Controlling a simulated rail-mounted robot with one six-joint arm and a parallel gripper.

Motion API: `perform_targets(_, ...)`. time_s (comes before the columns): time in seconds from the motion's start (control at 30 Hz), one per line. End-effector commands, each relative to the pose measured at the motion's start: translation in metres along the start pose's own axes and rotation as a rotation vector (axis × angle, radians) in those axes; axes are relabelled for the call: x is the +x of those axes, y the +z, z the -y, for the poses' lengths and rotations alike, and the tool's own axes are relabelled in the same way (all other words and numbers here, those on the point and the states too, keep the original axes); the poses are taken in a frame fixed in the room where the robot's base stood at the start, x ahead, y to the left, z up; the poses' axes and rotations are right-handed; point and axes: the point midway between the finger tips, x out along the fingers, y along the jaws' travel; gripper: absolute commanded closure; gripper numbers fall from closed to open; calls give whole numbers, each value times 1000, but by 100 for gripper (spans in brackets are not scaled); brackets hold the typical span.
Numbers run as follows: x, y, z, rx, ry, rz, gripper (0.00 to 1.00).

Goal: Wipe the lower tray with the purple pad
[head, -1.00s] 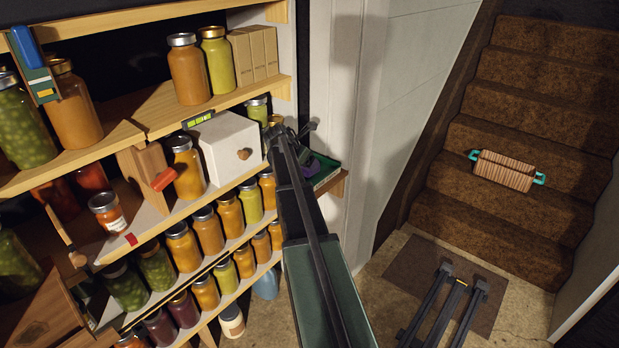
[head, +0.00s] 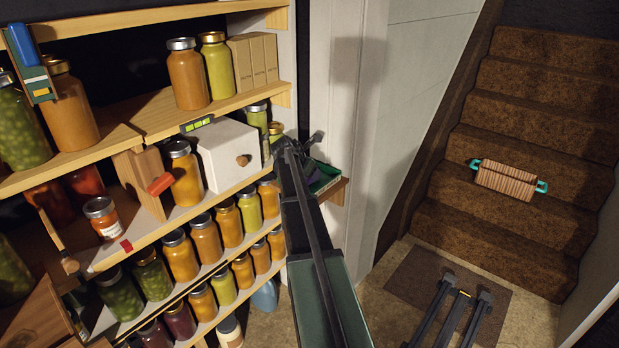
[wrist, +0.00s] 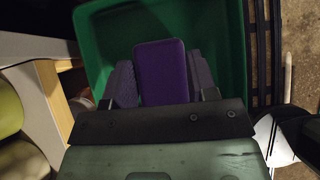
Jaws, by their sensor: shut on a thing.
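A purple pad (wrist: 161,72) stands upright between the two grey fingers of my gripper (wrist: 162,82), which is shut on it. Below and behind the pad, in the wrist view, is a green tray (wrist: 95,35) with raised walls. I cannot tell whether the pad touches the tray floor. In the head view the green tray (head: 328,180) sits on a small wooden ledge to the right of the shelves. My arm hides its left part, and the pad and fingertips are mostly hidden there too.
Wooden shelves with several jars (head: 206,235) and a white box with a knob (head: 229,155) stand just left of my arm. A white wall (head: 340,120) is close on the right. Carpeted stairs hold a striped basket (head: 505,182).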

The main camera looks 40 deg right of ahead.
Motion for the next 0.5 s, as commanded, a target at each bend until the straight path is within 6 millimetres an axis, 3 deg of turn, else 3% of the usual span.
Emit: perform_targets(0.5,-33,28,0,0,0,0,66)
